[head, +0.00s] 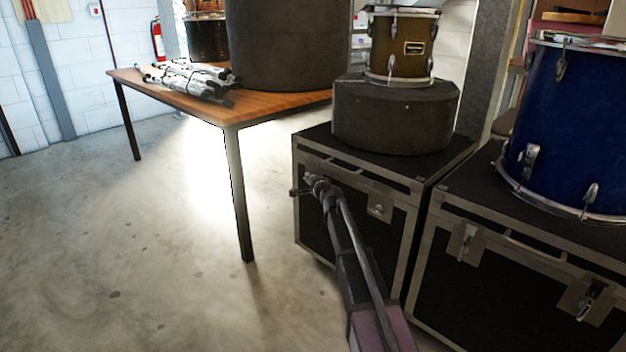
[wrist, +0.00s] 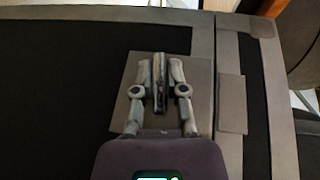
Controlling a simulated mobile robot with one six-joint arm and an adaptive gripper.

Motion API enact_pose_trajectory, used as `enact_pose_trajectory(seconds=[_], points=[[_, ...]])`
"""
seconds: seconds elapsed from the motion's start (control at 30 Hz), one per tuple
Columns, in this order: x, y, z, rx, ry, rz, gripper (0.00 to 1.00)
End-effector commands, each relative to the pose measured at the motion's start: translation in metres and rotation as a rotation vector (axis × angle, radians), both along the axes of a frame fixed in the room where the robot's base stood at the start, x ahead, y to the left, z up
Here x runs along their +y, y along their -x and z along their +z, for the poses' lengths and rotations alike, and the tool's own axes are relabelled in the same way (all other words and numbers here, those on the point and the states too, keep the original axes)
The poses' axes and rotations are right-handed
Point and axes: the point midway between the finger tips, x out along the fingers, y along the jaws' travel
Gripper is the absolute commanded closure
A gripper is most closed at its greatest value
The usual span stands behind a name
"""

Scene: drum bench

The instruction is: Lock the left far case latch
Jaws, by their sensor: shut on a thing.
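The left, farther black case (head: 340,222) has metal edging and latches on its front. My gripper (head: 314,182) is at the upper left of that front and mostly hides the left latch there. In the wrist view my gripper (wrist: 160,80) is shut on the latch handle (wrist: 159,82), a narrow metal bar between the two fingers. The bar points up and down in that picture. Behind it is the square latch plate (wrist: 122,105). The same case's right latch (head: 379,208) is in clear view. Whether the left latch is locked cannot be told.
A second black case (head: 480,285) with its own latches stands close on the right, a blue drum (head: 565,125) on top. A round black case (head: 395,115) and a small drum (head: 402,50) sit on the left case. A wooden table (head: 285,103) stands behind left. The floor (head: 130,240) is clear.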

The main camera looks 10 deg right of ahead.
Motion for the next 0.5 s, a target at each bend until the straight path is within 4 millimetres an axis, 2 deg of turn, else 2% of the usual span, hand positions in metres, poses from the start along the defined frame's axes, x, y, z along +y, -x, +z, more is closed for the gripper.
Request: enact_pose_trajectory(seconds=[0.5], points=[[-0.0034, -0.0019, 0.0036, 0.056, 0.047, -0.002, 1.0]])
